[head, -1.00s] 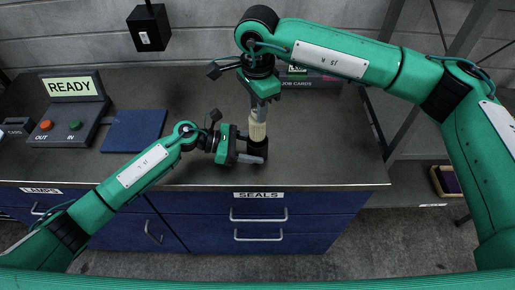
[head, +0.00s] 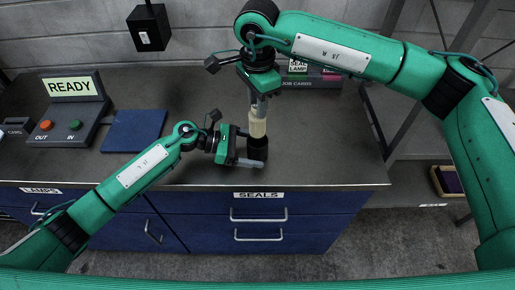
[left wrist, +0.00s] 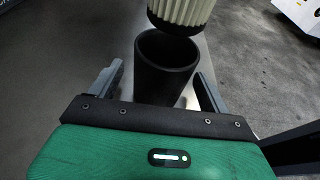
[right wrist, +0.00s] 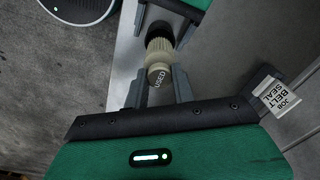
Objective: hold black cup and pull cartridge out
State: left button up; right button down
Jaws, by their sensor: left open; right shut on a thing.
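The black cup (head: 258,150) stands upright near the table's front edge. In the left wrist view the cup (left wrist: 163,75) shows a dark, open mouth. My left gripper (head: 250,152) is open, with one finger on each side of the cup and gaps between. The pale ribbed cartridge (head: 257,126) is upright over the cup. Its dark lower end (left wrist: 176,25) appears clear of the cup's mouth, overlapping the far rim in the left wrist view. My right gripper (head: 259,103) is shut on the cartridge from above. The cartridge's end (right wrist: 157,76) reads "USED" in the right wrist view.
A blue mat (head: 134,130) and a READY console (head: 70,112) with two buttons are at left. A black box (head: 149,27) hangs above the back. A job cards holder (head: 312,80) stands behind my right gripper. The table right of the cup is clear.

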pick_arm(q)
jog(key=v, duration=1.2)
jog(key=shift+s+f, duration=0.1)
